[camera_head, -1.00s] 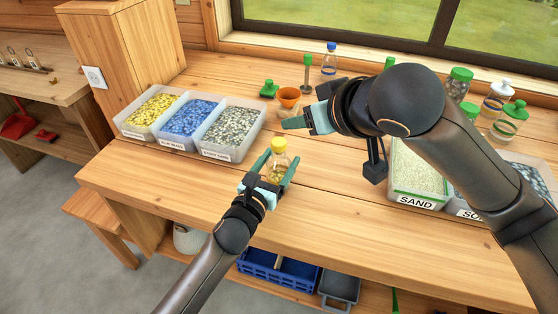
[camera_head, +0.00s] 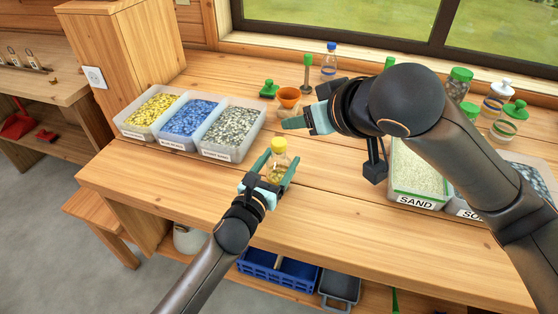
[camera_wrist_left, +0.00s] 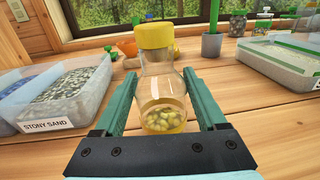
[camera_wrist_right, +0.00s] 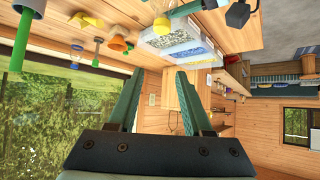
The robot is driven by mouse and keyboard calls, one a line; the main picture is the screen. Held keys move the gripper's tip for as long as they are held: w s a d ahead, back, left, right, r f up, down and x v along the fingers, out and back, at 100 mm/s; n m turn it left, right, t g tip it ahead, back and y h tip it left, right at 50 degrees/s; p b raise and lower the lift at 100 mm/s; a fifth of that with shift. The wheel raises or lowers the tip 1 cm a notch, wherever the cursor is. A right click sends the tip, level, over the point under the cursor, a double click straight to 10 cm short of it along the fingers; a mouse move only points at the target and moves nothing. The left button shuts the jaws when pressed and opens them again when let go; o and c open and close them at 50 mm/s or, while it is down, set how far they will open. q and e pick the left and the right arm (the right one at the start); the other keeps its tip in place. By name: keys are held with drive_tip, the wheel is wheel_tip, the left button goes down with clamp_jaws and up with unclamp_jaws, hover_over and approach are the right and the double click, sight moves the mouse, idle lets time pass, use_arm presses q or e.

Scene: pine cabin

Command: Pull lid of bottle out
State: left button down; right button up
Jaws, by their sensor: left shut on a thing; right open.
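A clear bottle (camera_head: 277,173) with a yellow lid (camera_head: 279,145) stands upright near the front edge of the wooden table. In the left wrist view the bottle (camera_wrist_left: 161,90) holds pale yellow-green pieces, and its lid (camera_wrist_left: 154,35) sits on the neck. My left gripper (camera_head: 278,162) is shut on the bottle's body, one finger on each side, below the lid. My right gripper (camera_head: 287,122) is open and empty, behind and above the bottle. In the right wrist view its fingers (camera_wrist_right: 152,85) are spread with nothing between them.
Bins of yellow, blue and grey grains (camera_head: 234,131) stand to the left. An orange funnel (camera_head: 289,94) and a green stopper (camera_head: 269,89) are behind. A sand bin (camera_head: 419,174) and several jars stand right, partly behind my right arm. The table front is clear.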

drive_tip(key=shift+o, duration=1.1)
drive_tip(key=shift+w+a, duration=0.1)
drive_tip(key=m+g+h, duration=0.1)
drive_tip(key=g+h, duration=0.3)
drive_tip(key=g, duration=0.3)
hover_over(279, 141)
drive_tip(key=s+a, duration=0.1)
drive_tip(key=s, duration=0.1)
drive_tip(key=x, duration=0.6)
drive_tip(key=shift+s+d+f, duration=0.2)
drive_tip(key=shift+s, duration=0.15)
drive_tip(key=shift+w+r+m+g, duration=0.1)
drive_tip(key=shift+w+m+g, duration=0.2)
drive_tip(key=shift+m, duration=0.1)
drive_tip(key=shift+w+r+m+g+h, duration=0.25)
drive_tip(key=shift+r+m+g+h, duration=0.15)
drive_tip(key=shift+r, duration=0.05)
drive_tip(key=shift+m+g, duration=0.4)
drive_tip(key=shift+m, duration=0.5)
drive_tip(key=shift+w+d+f, duration=0.1)
drive_tip(key=shift+d+f, duration=0.05)
drive_tip(key=shift+f, duration=0.7)
drive_tip(key=shift+w+d+f, duration=0.1)
drive_tip(key=shift+d+f, duration=0.1)
drive_tip(key=shift+f, duration=0.65)
drive_tip(key=shift+w+d+f, duration=0.1)
drive_tip(key=shift+d+f, duration=0.05)
drive_tip(key=shift+f, duration=0.7)
